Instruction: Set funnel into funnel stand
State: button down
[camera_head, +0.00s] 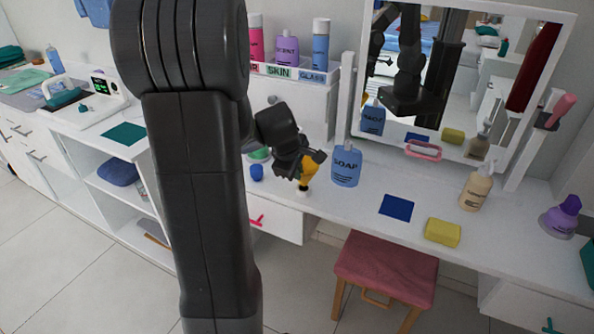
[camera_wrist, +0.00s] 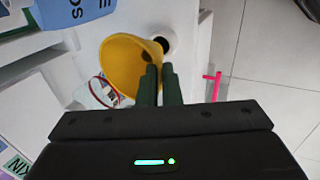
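The yellow funnel (camera_wrist: 127,62) shows its wide mouth in the wrist view and is partly hidden behind my gripper in the head view (camera_head: 309,169). My gripper (camera_wrist: 159,75) has its dark green fingers close together on the funnel's rim. In the head view my gripper (camera_head: 303,165) is low over the front of the counter. The funnel stand, a small white round piece with a dark hole (camera_wrist: 168,30), shows just beyond the funnel; in the head view the stand (camera_head: 302,192) is right below it. I cannot tell whether the funnel touches the stand.
A blue soap bottle (camera_head: 346,166) stands close right of the funnel. A blue cap-like object (camera_head: 257,172) is to the left. A pink stool (camera_head: 385,268) stands below the counter.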

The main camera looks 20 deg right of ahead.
jog(key=shift+f+b, duration=1.15)
jog(key=shift+f, duration=0.35)
jog(key=c, duration=1.5)
grip_release()
jog(key=shift+c, duration=0.2)
jog(key=p+v, duration=0.2)
jog(key=v, duration=1.2)
jog(key=shift+w+d+f, duration=0.1)
jog(key=shift+f, duration=0.1)
